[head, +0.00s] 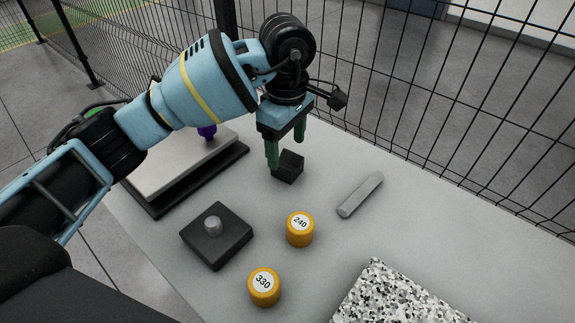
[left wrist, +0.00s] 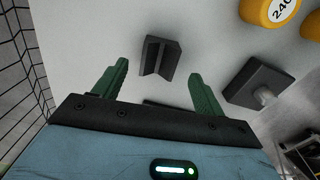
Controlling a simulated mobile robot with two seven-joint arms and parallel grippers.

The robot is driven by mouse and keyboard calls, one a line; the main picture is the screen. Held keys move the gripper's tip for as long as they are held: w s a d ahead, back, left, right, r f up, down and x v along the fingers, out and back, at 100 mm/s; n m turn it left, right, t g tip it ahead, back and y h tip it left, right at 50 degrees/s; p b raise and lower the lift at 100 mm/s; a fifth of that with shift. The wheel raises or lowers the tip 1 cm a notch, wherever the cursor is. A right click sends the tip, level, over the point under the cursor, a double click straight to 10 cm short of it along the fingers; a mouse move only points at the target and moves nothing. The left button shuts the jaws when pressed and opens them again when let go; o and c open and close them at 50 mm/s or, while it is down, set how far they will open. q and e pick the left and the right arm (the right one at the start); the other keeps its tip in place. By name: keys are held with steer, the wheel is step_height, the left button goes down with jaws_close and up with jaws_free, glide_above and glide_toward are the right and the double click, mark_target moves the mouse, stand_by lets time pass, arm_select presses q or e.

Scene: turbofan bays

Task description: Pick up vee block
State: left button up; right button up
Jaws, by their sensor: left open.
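The vee block (head: 288,167) is a small dark block on the grey table, below my left gripper in the head view. In the left wrist view the vee block (left wrist: 160,57) shows a V-shaped groove and lies ahead of and between the fingertips. My left gripper (head: 286,148) has green fingers pointing down and is open, with nothing between its jaws. In the left wrist view its two fingers (left wrist: 158,72) stand apart on either side of the block. One finger covers part of the block's edge in the head view. My right gripper is not in view.
A dark square plate with a grey knob (head: 217,236) stands nearer. Yellow cylinders marked 240 (head: 300,230) and 330 (head: 264,288) stand to its right. A grey bar (head: 360,195) lies right of the block. A speckled slab (head: 395,296) lies in front; wire fencing (head: 440,110) runs behind.

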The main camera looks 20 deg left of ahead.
mark_target(288, 165)
arm_select(q)
steer(key=shift+w+f, duration=0.1)
steer(key=shift+f, duration=2.45)
steer(key=shift+r, duration=0.1)
steer(key=c, duration=1.4)
steer(key=shift+r, duration=0.1)
step_height(288, 165, up, 10)
steer(key=shift+f, duration=0.1)
